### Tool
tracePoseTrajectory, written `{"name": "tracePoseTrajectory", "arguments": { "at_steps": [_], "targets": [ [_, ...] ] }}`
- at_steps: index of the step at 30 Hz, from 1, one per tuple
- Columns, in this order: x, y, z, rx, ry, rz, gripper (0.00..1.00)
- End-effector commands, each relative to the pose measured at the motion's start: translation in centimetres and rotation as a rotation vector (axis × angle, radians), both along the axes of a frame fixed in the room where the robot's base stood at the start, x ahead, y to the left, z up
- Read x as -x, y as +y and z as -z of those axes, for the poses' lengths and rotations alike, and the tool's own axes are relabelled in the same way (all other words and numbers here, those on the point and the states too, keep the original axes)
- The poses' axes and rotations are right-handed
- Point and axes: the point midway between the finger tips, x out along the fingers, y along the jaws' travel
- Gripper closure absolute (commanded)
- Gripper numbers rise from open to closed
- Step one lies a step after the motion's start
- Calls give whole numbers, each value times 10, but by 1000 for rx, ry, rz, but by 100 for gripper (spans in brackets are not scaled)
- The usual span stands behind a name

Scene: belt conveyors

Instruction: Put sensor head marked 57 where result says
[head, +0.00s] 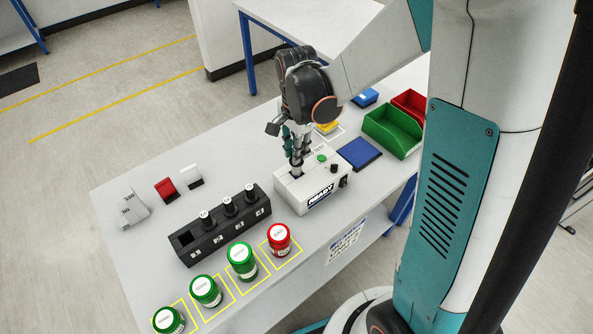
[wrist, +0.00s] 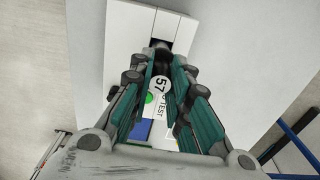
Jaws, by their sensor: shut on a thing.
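The sensor head marked 57 (wrist: 161,84) has a round white top with black digits and sits between my fingers in the wrist view. My gripper (head: 297,170) is shut on it, over the left part of a white test box (head: 325,185). The box has a display reading READY, a green round part and a black knob. My fingers hide the sensor head's lower end in the head view, so I cannot tell how deep it sits in the box. A black rack (head: 222,230) left of the box holds three white-topped sensor heads; its leftmost slot is empty.
Three green jars (head: 242,261) and one red jar (head: 279,240) stand in yellow outlines along the front edge. A blue pad (head: 359,153), green bin (head: 392,131) and red bin (head: 409,106) are at the right. Small red (head: 168,189) and white blocks stand at the left.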

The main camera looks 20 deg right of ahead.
Motion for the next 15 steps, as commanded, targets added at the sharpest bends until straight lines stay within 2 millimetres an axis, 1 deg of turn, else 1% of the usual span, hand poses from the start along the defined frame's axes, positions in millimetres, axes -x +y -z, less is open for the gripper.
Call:
{"name": "tracePoseTrajectory", "arguments": {
  "at_steps": [1,15],
  "targets": [
    [0,0,-4,0,0,0,100],
    [0,0,-25,0,0,0,100]
  ]
}}
